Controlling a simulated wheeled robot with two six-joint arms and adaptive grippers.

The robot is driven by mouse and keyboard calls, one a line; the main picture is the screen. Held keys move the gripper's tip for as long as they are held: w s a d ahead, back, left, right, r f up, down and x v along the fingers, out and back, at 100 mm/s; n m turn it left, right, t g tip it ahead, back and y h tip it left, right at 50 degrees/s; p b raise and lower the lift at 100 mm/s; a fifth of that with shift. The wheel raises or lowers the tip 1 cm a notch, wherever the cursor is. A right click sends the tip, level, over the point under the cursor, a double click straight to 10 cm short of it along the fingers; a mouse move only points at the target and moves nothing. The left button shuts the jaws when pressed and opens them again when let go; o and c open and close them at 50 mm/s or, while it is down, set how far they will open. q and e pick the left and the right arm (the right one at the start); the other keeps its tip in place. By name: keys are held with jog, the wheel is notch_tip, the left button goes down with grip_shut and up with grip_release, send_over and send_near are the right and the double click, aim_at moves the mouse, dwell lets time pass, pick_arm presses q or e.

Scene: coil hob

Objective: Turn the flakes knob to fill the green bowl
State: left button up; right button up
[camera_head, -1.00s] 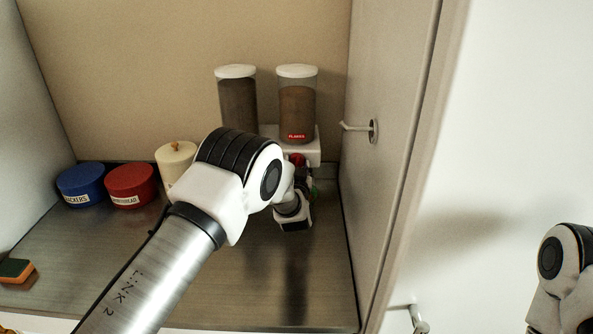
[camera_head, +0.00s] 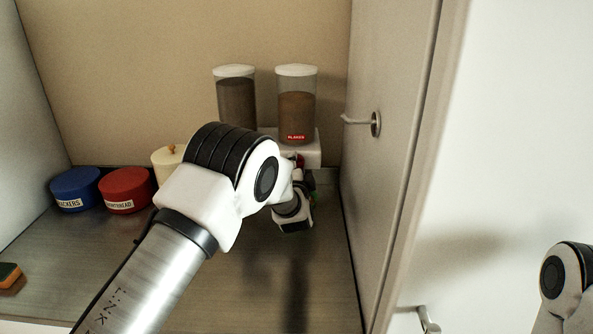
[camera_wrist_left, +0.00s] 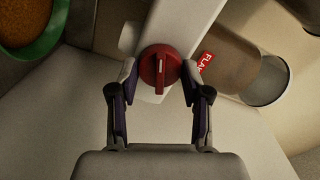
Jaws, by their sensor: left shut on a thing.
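The red flakes knob (camera_wrist_left: 160,67) shows in the left wrist view with its pale mark in line with the gripper; in the head view, a bit of it (camera_head: 299,160) shows below the flakes canister (camera_head: 297,116). My left gripper (camera_wrist_left: 159,72) is shut on the knob, one finger on each side. The green bowl (camera_wrist_left: 47,44) is in the upper left of the left wrist view, cut by the frame, with orange-brown flakes in it. In the head view my arm hides most of the bowl. My right gripper is out of view.
A second canister (camera_head: 237,103) stands left of the flakes one. Blue (camera_head: 75,188), red (camera_head: 126,189) and cream (camera_head: 167,162) tubs stand at the back left. A sponge (camera_head: 9,274) lies at the left edge. A wall with a hook (camera_head: 374,124) bounds the right side.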

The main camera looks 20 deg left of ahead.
pick_arm(q)
jog(key=shift+r+m, duration=0.15)
jog(key=shift+m, duration=1.85)
jog(key=o, duration=1.1)
jog(key=shift+w+a, duration=0.1)
jog(key=shift+o, duration=0.4)
jog(key=v, duration=1.1)
jog(key=shift+s, duration=0.4)
